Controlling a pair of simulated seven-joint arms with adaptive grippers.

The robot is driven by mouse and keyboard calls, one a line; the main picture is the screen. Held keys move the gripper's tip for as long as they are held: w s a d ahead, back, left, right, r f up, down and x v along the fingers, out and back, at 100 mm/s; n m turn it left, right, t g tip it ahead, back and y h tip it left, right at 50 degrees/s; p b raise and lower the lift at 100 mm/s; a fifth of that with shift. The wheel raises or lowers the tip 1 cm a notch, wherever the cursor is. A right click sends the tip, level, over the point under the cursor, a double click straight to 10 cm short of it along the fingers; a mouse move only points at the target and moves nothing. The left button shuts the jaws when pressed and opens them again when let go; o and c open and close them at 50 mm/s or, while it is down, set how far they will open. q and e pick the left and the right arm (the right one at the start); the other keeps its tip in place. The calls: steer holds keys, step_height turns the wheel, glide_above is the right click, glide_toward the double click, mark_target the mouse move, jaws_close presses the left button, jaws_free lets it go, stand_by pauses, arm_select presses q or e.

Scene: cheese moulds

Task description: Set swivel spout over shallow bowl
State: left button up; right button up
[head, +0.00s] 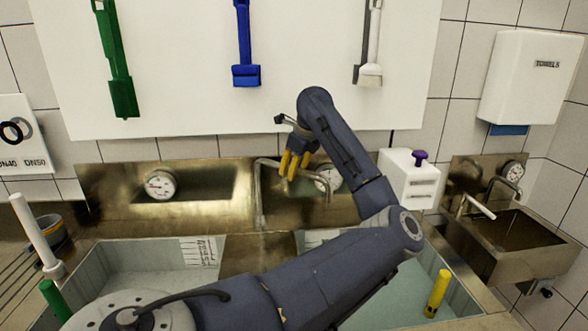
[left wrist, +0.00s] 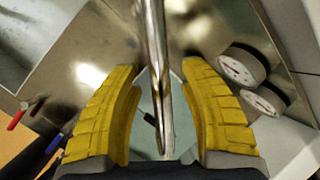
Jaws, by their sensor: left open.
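The swivel spout (head: 268,163) is a thin metal pipe rising at the back of the double sink, its outlet end bent to the right. Two bowls are sunk in the bench: a left bowl (head: 85,268) and a right bowl (head: 458,297), partly hidden by my arm. I cannot tell which is the shallow one. My left gripper (head: 293,165) is open, yellow fingers pointing down at the spout. In the left wrist view the spout pipe (left wrist: 157,75) runs between the open fingers (left wrist: 160,68); contact cannot be told. My right gripper is not in view.
Gauges (head: 160,184) sit on the metal backsplash. A white box with a purple knob (head: 420,157) is right of my forearm. A small sink (head: 515,237) is at far right. A green stub (head: 54,299) and a yellow stub (head: 437,293) stand by the bowls. Brushes hang above.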

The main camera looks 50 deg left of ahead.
arm_select(q)
steer(key=shift+f, duration=0.15)
jaws_close()
stand_by(0.4)
